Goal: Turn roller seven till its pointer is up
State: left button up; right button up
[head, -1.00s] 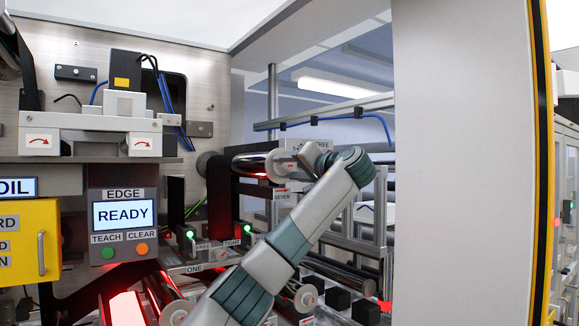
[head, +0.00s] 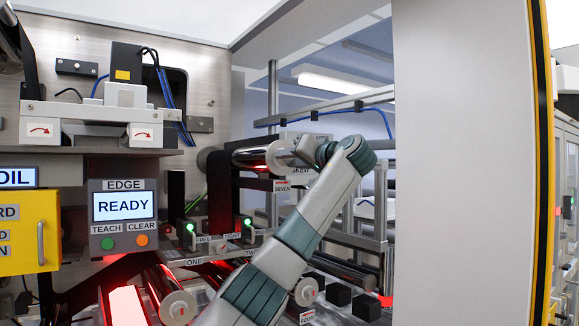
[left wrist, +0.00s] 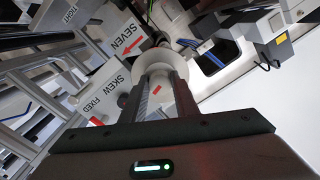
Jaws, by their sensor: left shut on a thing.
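Roller seven (head: 248,157) is a shiny chrome cylinder with a pale round end, above the white SEVEN tag (head: 282,186). My left gripper (head: 303,150) is at the roller's right end; my wrist partly hides that end in the head view. In the left wrist view, my left gripper (left wrist: 160,98) is shut on the roller's pale end hub (left wrist: 161,92), with a round flange (left wrist: 164,60) behind it. A small red mark shows on the hub between the fingers. I cannot tell which way the pointer faces. My right gripper is not in view.
A SKEW / FIXED plate (left wrist: 98,95) stands close beside the fingers. Roller one (head: 178,305) and other rollers lie lower. An EDGE panel (head: 123,215) reads READY. A yellow box (head: 28,232) is at left, and a tall pale panel (head: 465,160) stands at right.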

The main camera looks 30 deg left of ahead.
pick_arm(q)
jog(key=shift+w+d+f+n+b, duration=0.1)
jog(key=shift+f+n+b, duration=0.15)
jog(key=shift+n+b, duration=0.45)
jog(key=shift+r+n, duration=0.1)
jog(key=shift+n, duration=1)
jog(key=shift+w+r+n+p, duration=0.1)
jog(key=shift+n+p, duration=0.05)
jog(key=shift+n, duration=2.75)
jog(key=shift+r+n+p, duration=0.1)
jog(key=shift+n+p, duration=0.05)
jog(key=shift+n, duration=2.75)
jog(key=o, duration=1.1)
jog(key=shift+c, duration=0.2)
